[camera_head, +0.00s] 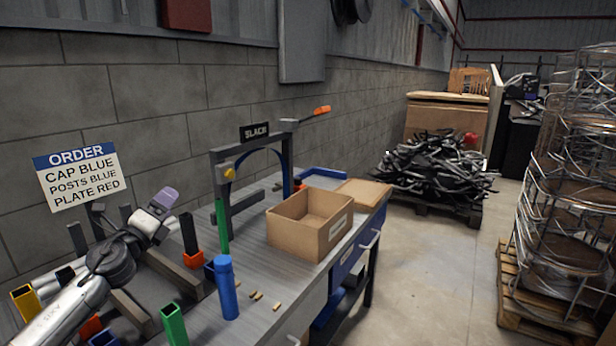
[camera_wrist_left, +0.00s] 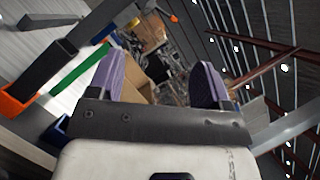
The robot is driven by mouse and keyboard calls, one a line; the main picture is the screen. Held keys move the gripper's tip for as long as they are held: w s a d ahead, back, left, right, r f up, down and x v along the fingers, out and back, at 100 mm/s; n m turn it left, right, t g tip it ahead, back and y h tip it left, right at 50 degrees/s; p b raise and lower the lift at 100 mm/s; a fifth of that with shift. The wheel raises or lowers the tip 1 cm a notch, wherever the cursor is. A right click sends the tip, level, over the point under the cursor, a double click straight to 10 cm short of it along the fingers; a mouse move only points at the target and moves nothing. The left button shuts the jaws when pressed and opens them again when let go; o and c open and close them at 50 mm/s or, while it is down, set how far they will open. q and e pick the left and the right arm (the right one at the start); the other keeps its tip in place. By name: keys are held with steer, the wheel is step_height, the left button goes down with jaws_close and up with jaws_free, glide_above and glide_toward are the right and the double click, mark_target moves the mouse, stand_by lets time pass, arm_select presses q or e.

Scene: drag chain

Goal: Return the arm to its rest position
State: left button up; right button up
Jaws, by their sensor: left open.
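My left arm comes in from the lower left in the head view and reaches over the left part of the workbench (camera_head: 258,275). My left gripper (camera_head: 164,199) is raised above the bench, with its purple fingertips pointing up and to the right. In the left wrist view the two purple fingers of the gripper (camera_wrist_left: 160,82) stand wide apart with nothing between them. The gripper is open and empty. My right gripper is in neither view.
A grey frame (camera_head: 218,205) labelled SLACK, an open cardboard box (camera_head: 296,243) and a blue cylinder (camera_head: 227,290) stand right of the gripper. A dark post in an orange base (camera_head: 192,259) is close by. An order sign (camera_head: 80,178) shows behind.

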arm_select(q)
steer(key=s+d+r+n+y+p, duration=0.45)
steer(key=s+r+n+y, duration=0.65)
steer(key=n, duration=0.9)
steer(key=s+d+f+n+g+h+p, duration=0.1)
steer(key=s+d+n+g+h+p, duration=0.2)
steer(key=s+p, duration=0.7)
steer(key=s+d+n+g+h+p, duration=0.15)
steer(key=s+d+g+p, duration=0.45)
steer(key=p, duration=0.7)
steer(key=s+a+r+n+g+h+p, duration=0.1)
steer(key=s+g+p, duration=0.7)
steer(key=s+p, duration=2.2)
steer(key=shift+a+r+n+p, duration=0.3)
steer(key=shift+a+n, duration=0.3)
steer(key=shift+n, duration=0.15)
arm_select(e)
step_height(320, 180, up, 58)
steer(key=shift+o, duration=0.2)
